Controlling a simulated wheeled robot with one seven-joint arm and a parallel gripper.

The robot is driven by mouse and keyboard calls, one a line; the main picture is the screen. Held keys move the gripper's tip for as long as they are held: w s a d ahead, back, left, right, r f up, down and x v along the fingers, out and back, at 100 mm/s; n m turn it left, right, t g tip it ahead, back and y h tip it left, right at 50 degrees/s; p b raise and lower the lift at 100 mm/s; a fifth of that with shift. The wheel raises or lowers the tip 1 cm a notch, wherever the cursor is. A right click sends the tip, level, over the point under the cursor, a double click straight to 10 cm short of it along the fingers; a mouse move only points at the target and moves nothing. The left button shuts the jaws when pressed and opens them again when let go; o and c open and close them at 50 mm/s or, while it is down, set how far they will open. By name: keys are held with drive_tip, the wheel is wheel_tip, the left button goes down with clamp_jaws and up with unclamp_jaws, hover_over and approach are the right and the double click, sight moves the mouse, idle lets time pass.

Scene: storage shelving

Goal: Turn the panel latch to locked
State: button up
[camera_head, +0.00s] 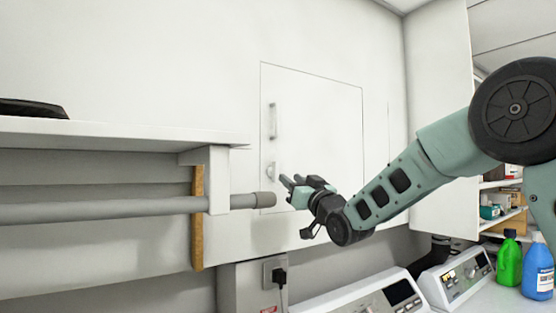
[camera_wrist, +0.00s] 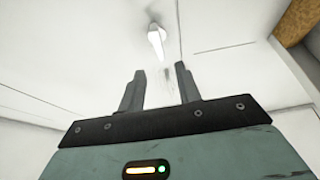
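The white panel (camera_head: 325,130) is a flat door set in the wall, outlined by a thin seam and closed. Its small pale latch (camera_head: 272,171) sits low near the panel's left edge, below a vertical bar handle (camera_head: 273,120). My gripper (camera_head: 288,182) is just right of and slightly below the latch in the head view. In the wrist view my gripper (camera_wrist: 160,85) has its two fingers apart with nothing held between them. A white lever-like piece (camera_wrist: 157,40), apparently the latch, shows beyond the fingertips, apart from them. The latch's exact angle is too small to tell.
A white shelf (camera_head: 110,133) with a grey rail (camera_head: 110,209) under it juts in from the left, its end close to my gripper. A wooden upright (camera_head: 198,230) stands behind. Machines (camera_head: 360,300) and a green bottle (camera_head: 509,260) are below right.

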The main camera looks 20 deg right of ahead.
sight(277, 168)
drive_tip(key=p+x, duration=0.3)
drive_tip(key=x, duration=0.3)
drive_tip(key=shift+w+a+r, duration=0.1)
drive_tip(key=shift+w+r, duration=0.1)
drive_tip(key=shift+r, duration=0.1)
drive_tip(key=shift+w+a+r+p, duration=0.1)
drive_tip(key=shift+w+a+p, duration=0.1)
drive_tip(key=shift+w+p, duration=0.5)
clamp_jaws()
